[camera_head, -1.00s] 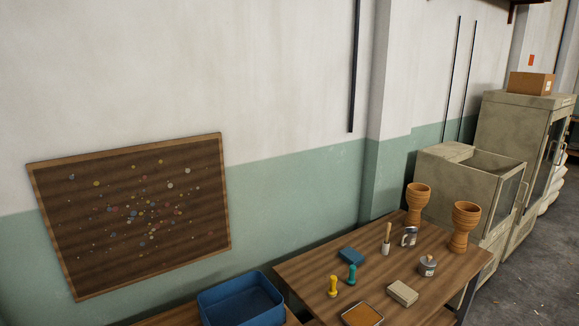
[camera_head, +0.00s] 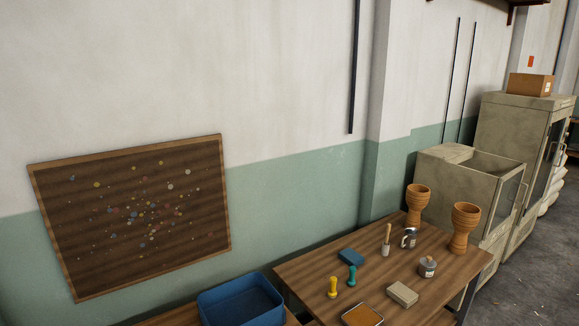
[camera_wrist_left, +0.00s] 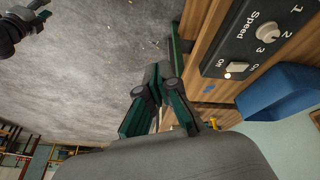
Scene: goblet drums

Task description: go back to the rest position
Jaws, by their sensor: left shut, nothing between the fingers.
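In the head view, two wooden goblet drums stand upright at the far right end of the wooden table (camera_head: 300,268). One drum (camera_head: 417,203) is near the wall, the other drum (camera_head: 464,226) nearer the right edge. Neither of my grippers shows in the head view. In the left wrist view, my left gripper (camera_wrist_left: 160,72) has dark green fingers, shut and empty, above the grey floor and beside a wooden surface.
On the table are stamps (camera_head: 333,287), a blue block (camera_head: 351,256), a brush (camera_head: 386,240), a metal cup (camera_head: 409,238), a lidded pot (camera_head: 427,267), a pale block (camera_head: 402,294) and a tray (camera_head: 362,316). A blue bin (camera_head: 240,303) stands left. A speed control box (camera_wrist_left: 250,45) is near my left gripper.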

